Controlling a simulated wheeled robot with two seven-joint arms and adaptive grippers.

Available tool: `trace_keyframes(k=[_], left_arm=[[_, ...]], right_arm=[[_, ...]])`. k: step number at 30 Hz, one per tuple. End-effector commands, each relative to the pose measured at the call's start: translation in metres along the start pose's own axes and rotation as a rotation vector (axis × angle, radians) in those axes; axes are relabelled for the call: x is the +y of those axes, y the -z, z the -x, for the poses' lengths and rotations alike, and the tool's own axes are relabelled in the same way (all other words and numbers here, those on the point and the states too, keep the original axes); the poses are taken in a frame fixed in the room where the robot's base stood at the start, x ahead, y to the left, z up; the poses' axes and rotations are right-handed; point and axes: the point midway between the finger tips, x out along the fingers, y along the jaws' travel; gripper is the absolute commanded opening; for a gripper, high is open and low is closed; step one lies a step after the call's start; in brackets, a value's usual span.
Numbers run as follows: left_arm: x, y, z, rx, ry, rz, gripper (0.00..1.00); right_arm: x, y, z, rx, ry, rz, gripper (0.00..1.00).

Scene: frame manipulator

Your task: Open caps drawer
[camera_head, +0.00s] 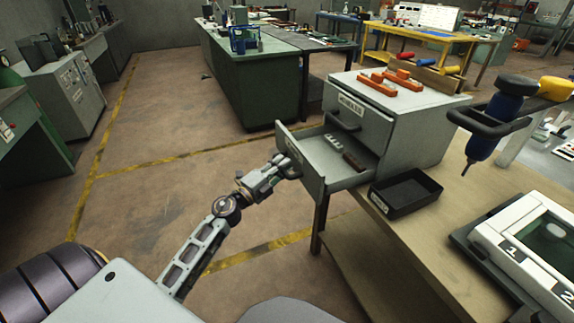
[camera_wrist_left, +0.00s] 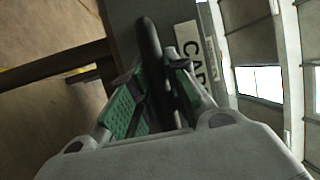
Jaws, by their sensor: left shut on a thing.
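The grey caps drawer (camera_head: 318,187) is pulled well out of the small grey cabinet (camera_head: 425,125) on the table. A dark brown item and small pale pieces lie inside it. The drawer's label, partly hidden, reads "CAP" in the left wrist view (camera_wrist_left: 194,55). My left gripper (camera_head: 285,168) is at the drawer's front, shut on the dark bar handle (camera_wrist_left: 150,45). In the left wrist view its green-padded fingers (camera_wrist_left: 152,105) sit on both sides of the handle. The upper drawer (camera_head: 358,122), with its own label and dark handle, is closed. My right gripper is not in view.
Orange tools (camera_head: 378,84) lie on top of the cabinet. A black tray (camera_head: 405,193) stands on the table just right of the open drawer. A blue and black power tool (camera_head: 490,120) is at the right, above a white device (camera_head: 530,245). Floor left of the drawer is clear.

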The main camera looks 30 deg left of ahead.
Motion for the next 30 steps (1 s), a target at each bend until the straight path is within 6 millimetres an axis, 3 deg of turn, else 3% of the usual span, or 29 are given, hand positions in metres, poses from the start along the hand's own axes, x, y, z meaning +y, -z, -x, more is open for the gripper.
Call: trace_keyframes(k=[11,12,16,30], left_arm=[[0.0013,-0.0005,0.0015,0.000,-0.003,0.000,0.00],[0.0013,-0.0005,0.0015,0.000,-0.003,0.000,0.22],[0.0009,-0.0005,0.0014,0.000,-0.002,0.001,0.38],[0.0006,-0.0006,0.0037,0.000,-0.001,0.001,0.39]], right_arm=[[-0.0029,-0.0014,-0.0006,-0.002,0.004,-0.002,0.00],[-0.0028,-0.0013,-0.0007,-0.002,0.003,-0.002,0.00],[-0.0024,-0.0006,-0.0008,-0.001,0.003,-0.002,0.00],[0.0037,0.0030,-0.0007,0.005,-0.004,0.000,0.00]])
